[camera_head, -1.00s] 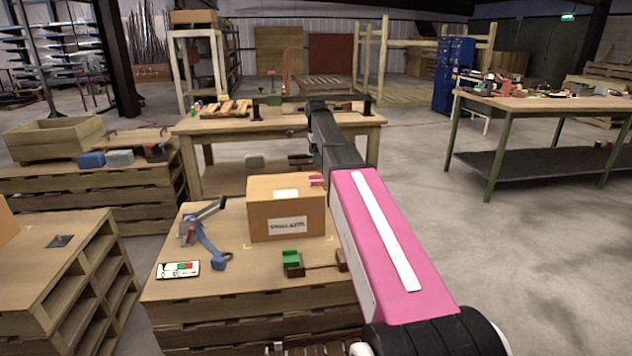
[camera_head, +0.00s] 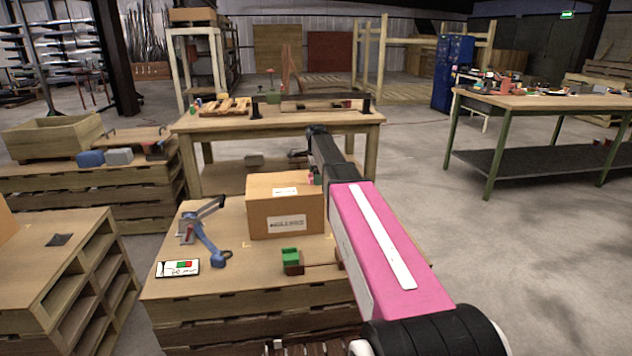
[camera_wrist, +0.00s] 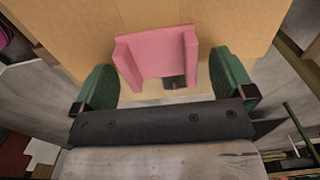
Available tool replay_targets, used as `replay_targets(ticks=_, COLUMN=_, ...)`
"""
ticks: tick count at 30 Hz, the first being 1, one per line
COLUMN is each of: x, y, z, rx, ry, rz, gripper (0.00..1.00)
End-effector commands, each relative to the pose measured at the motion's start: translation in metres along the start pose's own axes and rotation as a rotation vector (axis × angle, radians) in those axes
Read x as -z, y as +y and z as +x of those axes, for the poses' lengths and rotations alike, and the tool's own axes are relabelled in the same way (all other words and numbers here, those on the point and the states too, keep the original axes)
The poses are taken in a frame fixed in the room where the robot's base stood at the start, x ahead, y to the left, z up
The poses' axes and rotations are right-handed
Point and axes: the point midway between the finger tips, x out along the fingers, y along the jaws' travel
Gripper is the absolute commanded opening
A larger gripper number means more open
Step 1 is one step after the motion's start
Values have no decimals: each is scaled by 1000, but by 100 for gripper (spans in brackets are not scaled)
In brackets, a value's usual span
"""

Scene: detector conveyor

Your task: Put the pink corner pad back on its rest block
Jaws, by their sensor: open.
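The pink corner pad (camera_wrist: 160,55) is a U-shaped piece sitting against the edge of the cardboard box (camera_wrist: 235,20) in the wrist view. In the head view the pad (camera_head: 311,177) is a small pink patch at the box's upper right edge, partly hidden by my arm. My gripper (camera_wrist: 166,80) is open, with a green finger on each side of the pad and gaps visible between. A brown rest block (camera_head: 293,269) with a green pad (camera_head: 290,254) on it stands in front of the box (camera_head: 284,207). Another brown block (camera_head: 339,258) to its right is mostly hidden by my arm.
A workbench (camera_head: 225,124) stands behind.

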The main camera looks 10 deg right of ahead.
Motion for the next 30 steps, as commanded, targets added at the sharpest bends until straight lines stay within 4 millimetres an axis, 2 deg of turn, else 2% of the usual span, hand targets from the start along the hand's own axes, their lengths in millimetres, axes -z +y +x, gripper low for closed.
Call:
replay_targets(ticks=2, x=0, y=0, z=0, rx=0, ry=0, rz=0, gripper=100)
replay_targets(ticks=3, x=0, y=0, z=0, rx=0, ry=0, rz=0, gripper=94)
replay_targets(ticks=7, x=0, y=0, z=0, rx=0, ry=0, rz=0, gripper=51)
replay_targets(ticks=8, x=0, y=0, z=0, rx=0, ry=0, rz=0, gripper=47)
replay_targets(ticks=20, x=0, y=0, z=-4, rx=0, ry=0, rz=0, gripper=47)
replay_targets(ticks=26, x=0, y=0, z=-22, rx=1, ry=0, rz=0, gripper=47)
replay_targets(ticks=30, x=0, y=0, z=-44, rx=1, ry=0, rz=0, gripper=47)
